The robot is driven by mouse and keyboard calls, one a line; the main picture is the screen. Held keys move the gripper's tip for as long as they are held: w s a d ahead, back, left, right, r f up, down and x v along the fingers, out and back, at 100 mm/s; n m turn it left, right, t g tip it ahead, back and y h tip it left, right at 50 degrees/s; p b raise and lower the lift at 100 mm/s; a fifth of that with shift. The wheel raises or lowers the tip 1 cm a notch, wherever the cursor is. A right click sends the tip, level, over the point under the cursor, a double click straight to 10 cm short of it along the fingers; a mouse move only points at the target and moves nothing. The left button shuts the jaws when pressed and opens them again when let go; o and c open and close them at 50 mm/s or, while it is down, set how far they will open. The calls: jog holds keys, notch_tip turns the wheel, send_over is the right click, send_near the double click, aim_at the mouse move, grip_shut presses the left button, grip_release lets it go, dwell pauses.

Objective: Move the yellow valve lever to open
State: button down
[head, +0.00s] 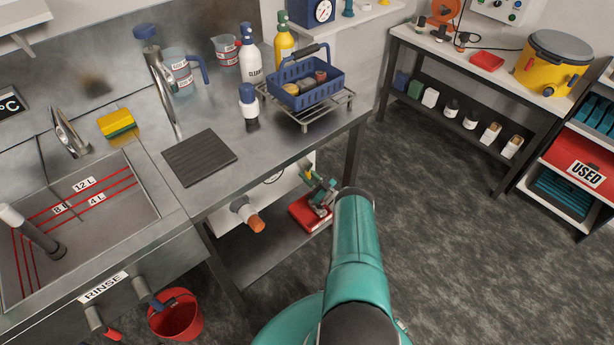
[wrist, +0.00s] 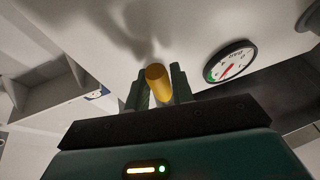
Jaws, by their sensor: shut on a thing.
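In the wrist view, the yellow lever (wrist: 157,80) shows as a short yellow cylinder with its round end towards the camera. My gripper (wrist: 160,91) is shut on it, with one dark green finger on each side. The rest of the lever and the valve body are hidden behind the fingers, so the lever's angle cannot be told.
A round dial gauge (wrist: 230,62) sits close to the right of my fingers. In the head view, the steel bench (head: 230,185) overhangs a lower shelf (head: 255,265). An orange-ended fitting (head: 257,226) sticks out below. A red bucket (head: 176,315) stands at left; floor is clear at right.

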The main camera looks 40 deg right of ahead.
jog(key=c, duration=1.2)
grip_release()
jog(key=shift+d, duration=0.1)
jog(key=v, duration=1.3)
jog(key=shift+s+f, duration=0.2)
jog(key=shift+s, duration=0.1)
jog(key=shift+s+d, duration=0.1)
